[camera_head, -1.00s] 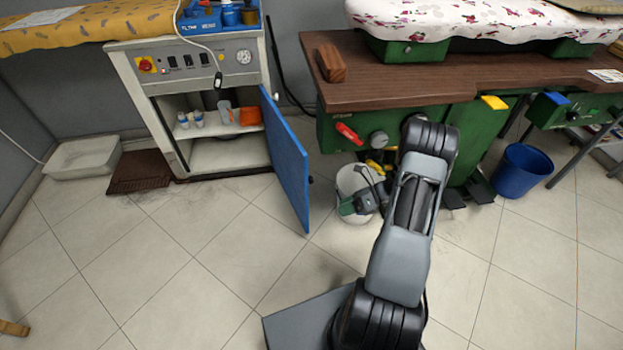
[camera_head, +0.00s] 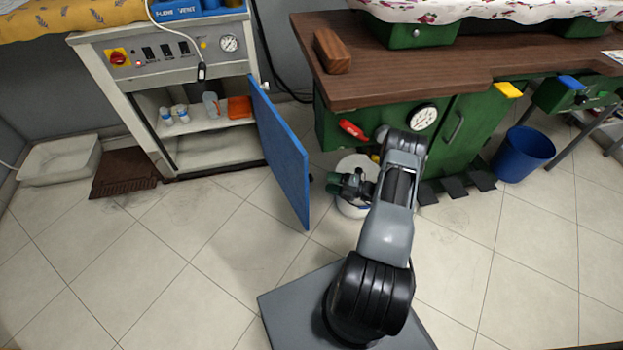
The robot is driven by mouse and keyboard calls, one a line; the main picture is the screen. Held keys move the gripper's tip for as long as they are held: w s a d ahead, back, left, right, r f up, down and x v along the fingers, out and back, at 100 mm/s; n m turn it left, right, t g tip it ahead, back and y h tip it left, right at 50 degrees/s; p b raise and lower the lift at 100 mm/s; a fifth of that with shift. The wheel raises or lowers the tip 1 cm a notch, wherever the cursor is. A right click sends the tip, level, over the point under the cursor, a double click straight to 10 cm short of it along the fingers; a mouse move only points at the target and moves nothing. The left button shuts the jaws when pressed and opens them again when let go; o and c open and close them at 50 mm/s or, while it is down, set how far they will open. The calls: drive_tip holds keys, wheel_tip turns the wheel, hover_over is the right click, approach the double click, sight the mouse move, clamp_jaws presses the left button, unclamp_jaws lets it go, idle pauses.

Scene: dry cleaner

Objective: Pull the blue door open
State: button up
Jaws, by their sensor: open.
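The blue door (camera_head: 284,158) stands swung wide open, hinged at the right side of the grey cabinet (camera_head: 165,85), with the cabinet's inside in view. A small dark knob shows at its free edge. My gripper (camera_head: 334,184) is just right of that free edge, low over the floor, with its jaws open and nothing seen between them. It looks apart from the door or just beside the knob; I cannot tell which.
Small bottles (camera_head: 174,114) and an orange item (camera_head: 239,107) sit on the cabinet shelf. A white bucket (camera_head: 352,208) stands behind my gripper. A green bench with a brown top (camera_head: 400,75) and a blue bin (camera_head: 524,153) are at right. The tiled floor in front is clear.

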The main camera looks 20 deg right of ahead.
sight(312, 179)
drive_tip(key=b+x, duration=0.1)
drive_tip(key=x, duration=0.6)
drive_tip(key=shift+a, duration=0.2)
clamp_jaws()
idle(0.4)
